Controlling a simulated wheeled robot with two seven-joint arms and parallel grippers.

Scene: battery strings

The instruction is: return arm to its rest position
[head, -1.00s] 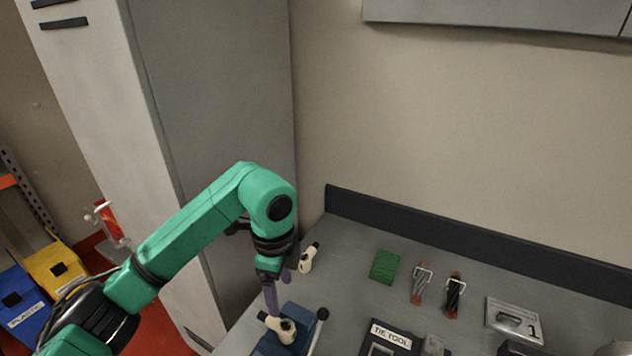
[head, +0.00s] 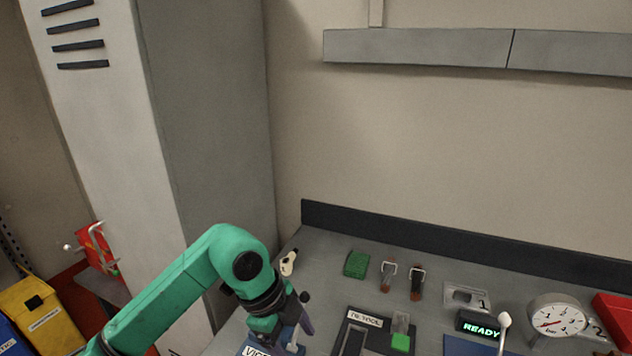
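My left arm, green with black joints, comes in from the left in the head view. The gripper is in front of a blue vice (head: 258,350), which is mostly hidden and cut off by the lower edge. I cannot tell whether the fingers are apart or closed. No held object is visible. My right arm and gripper are out of view.
On the grey bench are a cream piece (head: 289,263), a green block (head: 357,264), two small clips (head: 388,275) (head: 417,282), a tool plate (head: 365,320), a "READY" display (head: 480,328) and a dial (head: 558,318). A tall cabinet (head: 205,120) stands behind my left arm.

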